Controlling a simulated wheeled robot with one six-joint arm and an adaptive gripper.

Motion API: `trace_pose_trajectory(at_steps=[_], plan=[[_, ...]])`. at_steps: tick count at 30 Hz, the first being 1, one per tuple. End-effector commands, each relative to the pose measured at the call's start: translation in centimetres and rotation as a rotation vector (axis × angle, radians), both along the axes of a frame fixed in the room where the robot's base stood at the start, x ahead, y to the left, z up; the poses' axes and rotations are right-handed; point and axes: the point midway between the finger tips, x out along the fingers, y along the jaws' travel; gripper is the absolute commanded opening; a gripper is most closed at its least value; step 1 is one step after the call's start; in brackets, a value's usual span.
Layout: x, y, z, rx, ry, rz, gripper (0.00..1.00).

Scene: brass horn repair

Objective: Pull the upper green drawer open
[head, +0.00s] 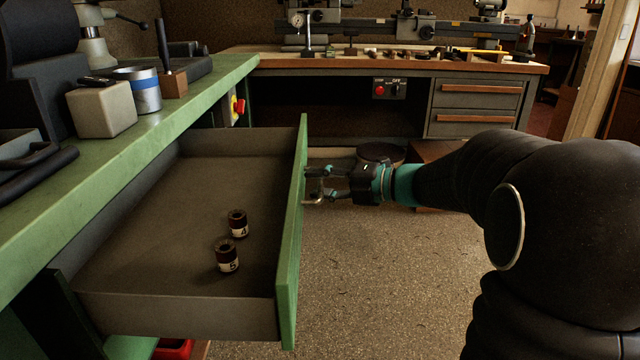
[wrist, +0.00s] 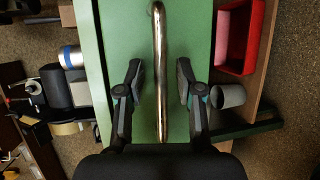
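The upper green drawer (head: 291,240) stands pulled well out from the green bench, its grey inside showing. My gripper (head: 317,185) is at the outer face of the drawer front, by the metal bar handle (head: 313,202). In the wrist view, the shiny handle (wrist: 161,75) runs between the two fingers of my gripper (wrist: 159,70). A gap shows on each side, so the fingers are open around the bar, not closed on it.
The green bench top (head: 205,95) holds a grey block (head: 102,109) and a blue-banded can (head: 146,95). A red bin (wrist: 240,40) and a grey cup (wrist: 228,96) show beside the drawer front. The floor (head: 385,285) right of the drawer is clear up to my arm.

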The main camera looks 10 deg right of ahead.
Motion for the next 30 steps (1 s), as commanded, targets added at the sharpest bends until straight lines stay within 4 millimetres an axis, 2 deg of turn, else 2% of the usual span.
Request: trace_pose_trajectory(at_steps=[7,11,14,24,30], plan=[[-0.1,0.0,0.0,0.001,0.001,0.002,0.37],[-0.4,-0.6,0.1,0.000,0.001,-0.001,0.37],[-1.1,-1.8,0.4,-0.001,0.000,-0.002,0.37],[-4.4,-7.3,1.6,-0.001,0.000,-0.004,0.37],[-5.7,-9.4,2.1,0.000,0.000,-0.001,0.37]])
